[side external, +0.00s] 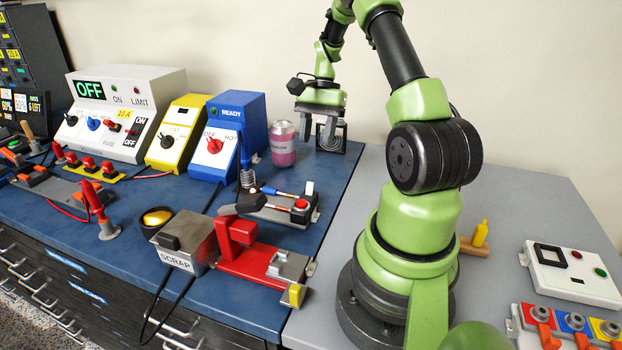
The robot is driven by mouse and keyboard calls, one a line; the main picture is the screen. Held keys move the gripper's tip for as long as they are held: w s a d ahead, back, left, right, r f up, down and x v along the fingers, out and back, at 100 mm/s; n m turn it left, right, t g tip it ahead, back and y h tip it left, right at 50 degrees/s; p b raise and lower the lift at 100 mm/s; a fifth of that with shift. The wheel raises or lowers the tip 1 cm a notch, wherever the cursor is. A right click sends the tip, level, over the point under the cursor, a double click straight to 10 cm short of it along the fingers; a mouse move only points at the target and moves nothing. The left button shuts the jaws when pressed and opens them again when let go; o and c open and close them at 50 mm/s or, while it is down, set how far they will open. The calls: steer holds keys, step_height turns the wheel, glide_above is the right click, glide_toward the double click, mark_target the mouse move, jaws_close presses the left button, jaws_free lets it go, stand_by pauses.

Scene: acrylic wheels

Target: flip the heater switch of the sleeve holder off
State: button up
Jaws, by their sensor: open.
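My gripper (318,133) is open and empty, pointing down near the back wall, with its two fingers apart. It hangs in front of or above a small black square frame (343,138) at the back of the blue bench. A low grey fixture (272,213) with thin rods, a red round part (301,204) and a small white-and-dark upright piece (310,189) stands nearer the camera. I cannot tell for sure which of these is the sleeve holder. No heater switch label is readable, and its position cannot be told.
A pink can (283,145) and a blue READY station (236,137) stand left of my gripper. A red press-like tool (243,250) and a SCRAP box (185,245) are at the front. A white button box (570,273) lies on the grey bench at right.

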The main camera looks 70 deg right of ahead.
mark_target(310, 189)
steer(key=x, duration=1)
